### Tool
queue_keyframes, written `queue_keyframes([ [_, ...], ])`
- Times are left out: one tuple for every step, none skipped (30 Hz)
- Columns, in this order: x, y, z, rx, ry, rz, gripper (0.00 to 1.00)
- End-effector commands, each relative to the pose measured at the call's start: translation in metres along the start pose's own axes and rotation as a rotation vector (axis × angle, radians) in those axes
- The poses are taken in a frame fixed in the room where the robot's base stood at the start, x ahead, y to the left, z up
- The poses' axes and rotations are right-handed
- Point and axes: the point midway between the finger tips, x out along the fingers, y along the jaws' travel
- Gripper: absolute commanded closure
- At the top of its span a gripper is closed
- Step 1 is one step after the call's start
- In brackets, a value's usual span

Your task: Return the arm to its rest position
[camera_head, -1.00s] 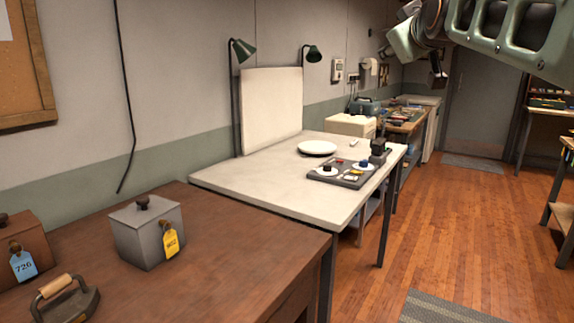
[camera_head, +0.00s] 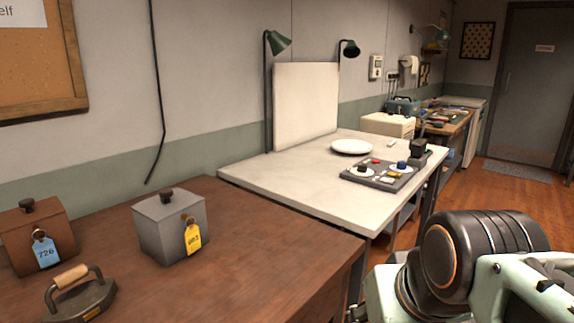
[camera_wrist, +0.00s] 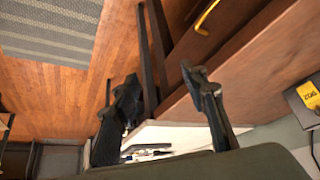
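My arm (camera_head: 455,265) fills the lower right of the head view, beside the brown table and in front of the wooden floor. The fingers do not show clearly in that view. In the wrist view my gripper (camera_wrist: 160,78) is open, its two dark fingers spread apart with nothing between them. Behind the fingers, the wrist view shows the brown table's edge and legs, the floor and part of the white table. The gripper touches nothing that I can see.
The brown table (camera_head: 270,228) carries a grey box (camera_head: 160,228) with a yellow tag, a brown box (camera_head: 25,238) with a blue tag and a flat iron (camera_head: 85,300). The white table (camera_head: 290,178) holds a plate (camera_head: 351,146) and a dark tray (camera_head: 365,180). Floor (camera_head: 535,205) is clear towards the door.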

Motion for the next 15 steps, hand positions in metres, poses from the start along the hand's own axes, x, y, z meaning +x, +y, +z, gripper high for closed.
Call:
queue_keyframes([
  [0.008, 0.000, 0.031, 0.022, -0.047, 0.021, 0.60],
  [0.008, 0.000, 0.041, 0.034, -0.068, 0.030, 0.60],
  [-0.010, -0.001, 0.023, 0.030, -0.057, 0.023, 0.60],
  [-0.016, -0.001, 0.019, 0.029, -0.056, 0.022, 0.60],
  [-0.021, -0.001, 0.016, 0.028, -0.057, 0.022, 0.60],
  [-0.028, -0.001, 0.012, 0.027, -0.057, 0.022, 0.60],
  [-0.033, -0.001, 0.008, 0.027, -0.057, 0.021, 0.60],
  [-0.039, -0.001, 0.005, 0.027, -0.057, 0.021, 0.60],
  [-0.047, -0.001, 0.000, 0.026, -0.057, 0.021, 0.60],
  [-0.053, -0.001, -0.004, 0.026, -0.056, 0.021, 0.60],
  [-0.059, -0.001, -0.008, 0.026, -0.056, 0.021, 0.60],
  [-0.068, -0.001, -0.014, 0.026, -0.056, 0.021, 0.60],
  [-0.075, -0.001, -0.018, 0.026, -0.056, 0.021, 0.60],
  [-0.082, -0.001, -0.022, 0.025, -0.056, 0.021, 0.60],
  [-0.091, -0.002, -0.028, 0.025, -0.055, 0.020, 0.60],
])
